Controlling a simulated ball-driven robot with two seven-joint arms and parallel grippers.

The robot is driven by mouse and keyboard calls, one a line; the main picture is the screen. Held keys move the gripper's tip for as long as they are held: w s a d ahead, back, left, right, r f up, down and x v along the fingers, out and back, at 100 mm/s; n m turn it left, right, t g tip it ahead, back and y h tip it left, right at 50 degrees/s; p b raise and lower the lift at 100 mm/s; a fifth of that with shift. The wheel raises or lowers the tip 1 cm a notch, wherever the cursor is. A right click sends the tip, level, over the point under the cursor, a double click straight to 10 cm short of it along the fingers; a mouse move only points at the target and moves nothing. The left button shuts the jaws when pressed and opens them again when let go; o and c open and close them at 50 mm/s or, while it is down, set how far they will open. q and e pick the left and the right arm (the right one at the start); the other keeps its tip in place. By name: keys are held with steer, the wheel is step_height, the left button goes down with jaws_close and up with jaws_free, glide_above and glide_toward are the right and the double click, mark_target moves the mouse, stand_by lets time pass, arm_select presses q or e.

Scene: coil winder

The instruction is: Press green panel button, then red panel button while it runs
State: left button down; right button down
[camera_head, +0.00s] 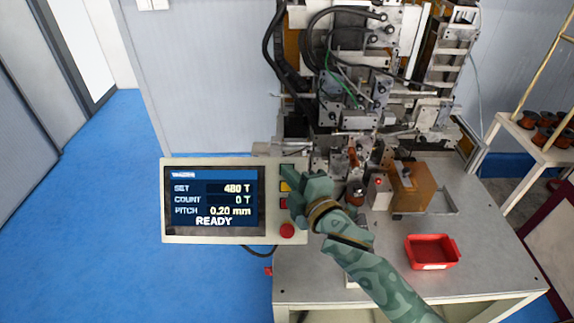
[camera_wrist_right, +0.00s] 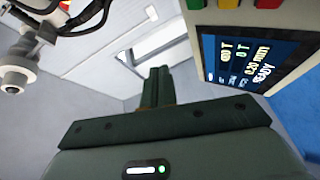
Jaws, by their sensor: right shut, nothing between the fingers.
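The control panel (camera_head: 234,159) stands at the table's left front corner. Its screen (camera_head: 212,200) reads SET 480 T, COUNT 0 T, PITCH 0.20 mm, READY. The button column has a yellow button (camera_head: 285,186), a red panel button (camera_head: 284,203) and a round red knob (camera_head: 287,230) lower down. The green button (camera_wrist_right: 195,4) shows at the top of the wrist view, beside the shut fingers (camera_wrist_right: 157,72); contact cannot be told. My left gripper is out of view.
The coil winder (camera_head: 365,95) fills the back of the table (camera_head: 490,265). A red tray (camera_head: 432,252) and an orange box-like part (camera_head: 412,187) lie right of my arm. A rack with copper spools (camera_head: 545,120) stands at the far right. Blue floor is clear at left.

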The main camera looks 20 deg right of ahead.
steer(key=shift+f, duration=0.1)
steer(key=w+f+b, duration=0.1)
steer(key=b, duration=0.1)
steer(key=w+d+f+b, duration=0.1)
steer(key=w+f+b, duration=0.2)
steer(key=w, duration=0.1)
steer(key=shift+d+f+b, duration=0.25)
steer(key=shift+f+b, duration=0.15)
steer(key=shift+w+d+f+b, duration=0.25)
steer(key=shift+w+f, duration=0.2)
steer(key=shift+w, duration=0.25)
steer(key=shift+w+f, duration=0.1)
stand_by(1.4)
steer(key=shift+w+f, duration=0.15)
steer(key=shift+w, duration=0.05)
